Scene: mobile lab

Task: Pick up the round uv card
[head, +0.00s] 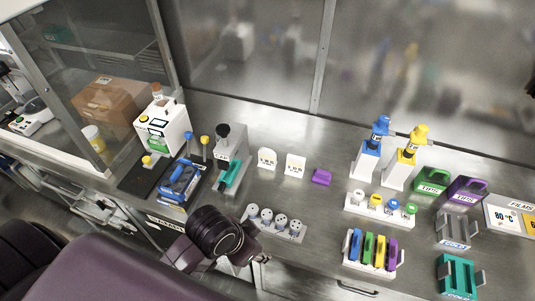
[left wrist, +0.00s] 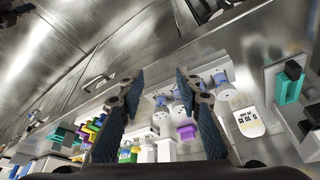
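In the head view two small white cards with dark marks stand upright on the bench. The left one has a rounded top and appears to be the round uv card (head: 267,158); the other card (head: 295,165) is squarer. My right gripper is not in view.
A rack with several round pieces (head: 275,223) lies between my left gripper and the cards. A grey-and-teal device (head: 230,155) stands left of the cards, a purple block (head: 321,177) right. Pipettes, tip boxes and coloured racks fill the right. A metal wall is behind.

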